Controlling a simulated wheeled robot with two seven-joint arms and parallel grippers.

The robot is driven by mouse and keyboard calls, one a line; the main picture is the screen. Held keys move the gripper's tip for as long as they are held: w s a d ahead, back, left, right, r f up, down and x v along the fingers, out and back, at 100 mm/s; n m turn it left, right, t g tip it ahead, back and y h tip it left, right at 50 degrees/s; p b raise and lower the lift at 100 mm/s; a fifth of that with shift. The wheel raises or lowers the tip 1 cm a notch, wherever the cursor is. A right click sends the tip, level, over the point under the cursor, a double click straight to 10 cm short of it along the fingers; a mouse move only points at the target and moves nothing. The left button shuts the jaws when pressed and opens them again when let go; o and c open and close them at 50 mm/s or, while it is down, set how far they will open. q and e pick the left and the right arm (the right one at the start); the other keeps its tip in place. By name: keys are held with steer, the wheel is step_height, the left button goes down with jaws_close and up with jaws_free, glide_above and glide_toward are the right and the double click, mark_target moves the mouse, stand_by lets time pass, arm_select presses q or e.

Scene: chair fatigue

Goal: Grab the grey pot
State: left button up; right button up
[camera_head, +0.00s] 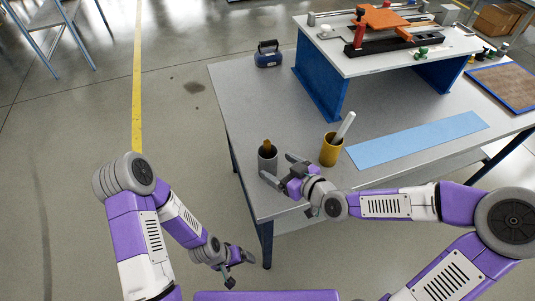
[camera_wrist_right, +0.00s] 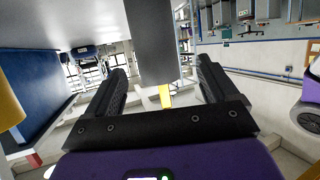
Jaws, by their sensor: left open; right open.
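The grey pot (camera_head: 267,160) stands upright near the front left corner of the table (camera_head: 232,118), with a brown-yellow handle sticking out of it. My right gripper (camera_head: 277,167) is open at the pot, one fingertip in front of it and the other to its right. In the right wrist view the pot (camera_wrist_right: 154,40) appears between the two open fingers (camera_wrist_right: 160,88), with a yellow piece at its lower end. I cannot tell whether the fingers touch it. My left gripper (camera_head: 241,268) is open and empty, low in front of the table.
A yellow pot (camera_head: 330,150) holding a white stick stands just right of my right gripper. A light blue mat (camera_head: 415,140) lies farther right. A raised white shelf (camera_head: 385,58) with an orange fixture (camera_head: 385,20) stands behind. A blue-grey device (camera_head: 267,57) sits at the back left.

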mark_target(274, 164)
steer(key=shift+b+x, duration=0.6)
steer(key=shift+x, duration=0.4)
steer(key=w+f, duration=0.1)
steer(key=w+a+f+b, duration=0.1)
steer(key=shift+w+a+f+b, duration=0.15)
steer(key=shift+w+a+b, duration=0.15)
steer(key=shift+a, duration=0.05)
steer(key=shift+w+a+f, duration=0.1)
steer(key=shift+w+a, duration=0.3)
steer(key=shift+w, duration=0.05)
steer(key=shift+c, duration=0.2)
steer(key=c, duration=1)
steer(key=shift+c, duration=0.3)
